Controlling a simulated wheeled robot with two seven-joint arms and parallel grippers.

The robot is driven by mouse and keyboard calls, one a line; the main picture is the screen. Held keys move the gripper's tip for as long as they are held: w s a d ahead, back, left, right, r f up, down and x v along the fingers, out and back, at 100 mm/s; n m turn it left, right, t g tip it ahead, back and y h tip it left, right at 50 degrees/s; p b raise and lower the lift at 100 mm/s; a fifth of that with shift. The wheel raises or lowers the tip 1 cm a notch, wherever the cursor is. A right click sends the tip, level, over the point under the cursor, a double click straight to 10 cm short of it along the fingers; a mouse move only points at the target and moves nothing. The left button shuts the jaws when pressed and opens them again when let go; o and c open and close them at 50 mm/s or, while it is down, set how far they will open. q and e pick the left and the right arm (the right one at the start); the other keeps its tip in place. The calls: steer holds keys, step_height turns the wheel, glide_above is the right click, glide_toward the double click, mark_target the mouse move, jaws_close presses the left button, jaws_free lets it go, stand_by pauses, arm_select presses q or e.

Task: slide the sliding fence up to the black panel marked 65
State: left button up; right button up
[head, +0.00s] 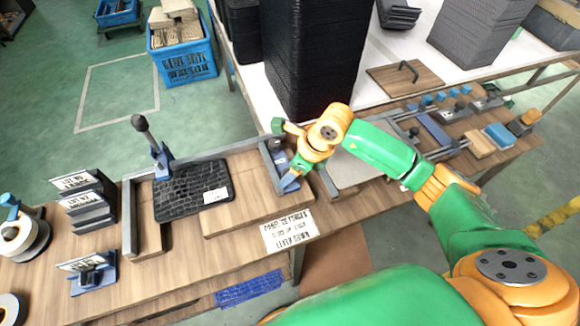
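The black panel (175,196) lies flat on the wooden board, with a small white label whose number is too small to read surely. The sliding fence (267,168) appears as a grey bar with blue parts at the board's right end; a strip of bare wood separates it from the panel. My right gripper (284,156) is at the fence, its green fingertips spread apart on either side of the blue part. The gripper partly hides the fence, and I cannot tell whether they touch. My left gripper is out of view.
A toggle lever (152,146) stands upright behind the panel. A grey stop bar (128,215) is at its left. Marked card holders (86,196) stand farther left. Tall black stacks (310,60) rise behind my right gripper. A lettered sign (289,230) is at the front edge.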

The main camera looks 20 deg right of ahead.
steer(key=shift+w+f, duration=0.1)
steer(key=shift+w, duration=0.05)
steer(key=c, duration=0.8)
jaws_close()
stand_by(0.5)
